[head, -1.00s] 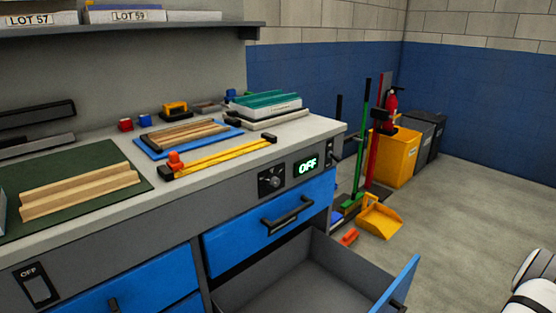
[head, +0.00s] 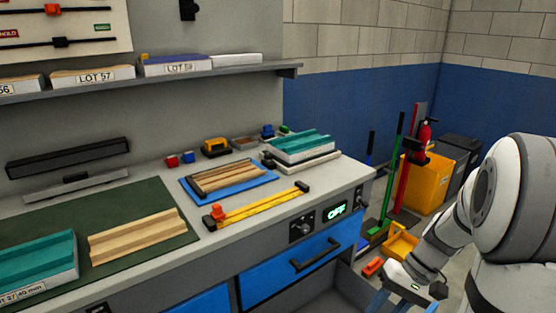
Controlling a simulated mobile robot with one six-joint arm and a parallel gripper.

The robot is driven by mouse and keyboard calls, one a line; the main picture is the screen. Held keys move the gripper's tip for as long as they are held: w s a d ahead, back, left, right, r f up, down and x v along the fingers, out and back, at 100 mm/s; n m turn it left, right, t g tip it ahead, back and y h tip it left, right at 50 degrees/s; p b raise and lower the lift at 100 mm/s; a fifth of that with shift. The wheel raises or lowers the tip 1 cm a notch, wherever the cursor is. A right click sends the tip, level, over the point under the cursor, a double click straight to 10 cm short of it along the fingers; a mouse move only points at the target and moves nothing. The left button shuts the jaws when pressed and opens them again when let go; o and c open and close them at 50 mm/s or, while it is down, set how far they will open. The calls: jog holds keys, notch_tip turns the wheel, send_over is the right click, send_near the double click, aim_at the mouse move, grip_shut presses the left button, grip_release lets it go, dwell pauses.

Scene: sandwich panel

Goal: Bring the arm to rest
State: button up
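My arm (head: 500,215) comes in from the right edge of the head view, white with dark joint bands. The end of the arm (head: 410,280) is low in the picture, beside the drawer's right side. My gripper's fingers are not clear there, so I cannot tell whether they are open or shut, or whether they hold anything.
The workbench (head: 150,185) fills the left and middle, with a green mat (head: 65,215), wood strips (head: 135,235), a blue tray (head: 262,182) and a yellow clamp (head: 262,207). A shelf (head: 200,76) hangs above. Yellow and dark bins (head: 428,180) and brooms stand at the back right.

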jog(key=s+a+r+t+h+p, duration=0.1)
jog(key=s+a+r+h+p, duration=0.1)
jog(key=r, duration=0.4)
jog(key=s+a+r+n+t+h+p, duration=0.1)
jog(key=s+a+r+t+h+p, duration=0.1)
jog(key=r+p, duration=0.3)
jog(key=s+a+r+t+h+p, duration=0.2)
jog(key=s+a+r+p, duration=0.1)
jog(key=r, duration=0.5)
jog(key=shift+a+r+n+p, duration=0.3)
jog(key=shift+a+r, duration=0.05)
